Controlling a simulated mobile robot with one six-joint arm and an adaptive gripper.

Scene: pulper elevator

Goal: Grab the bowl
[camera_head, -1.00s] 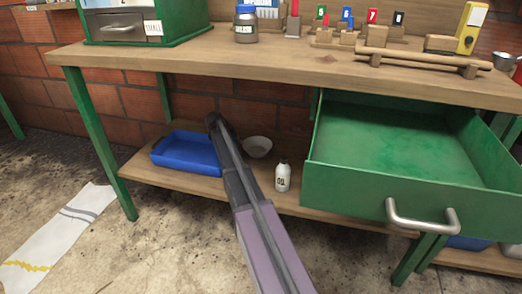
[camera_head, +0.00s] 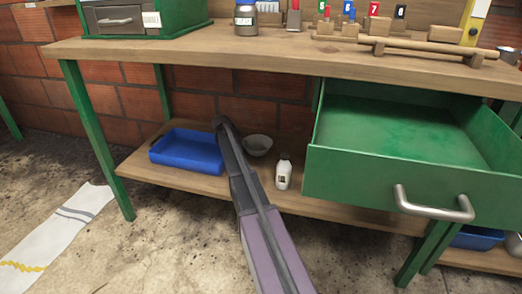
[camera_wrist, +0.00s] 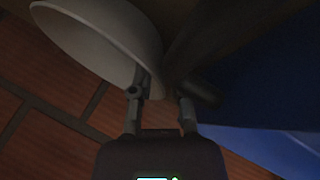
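A blue tray (camera_head: 187,151) lies left of my arm; blue also fills the right of the wrist view. A white bottle (camera_head: 283,172) stands right of the bowl. The green drawer (camera_head: 390,185) hangs open at right. The wooden tabletop (camera_head: 250,52) lies above the shelf.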

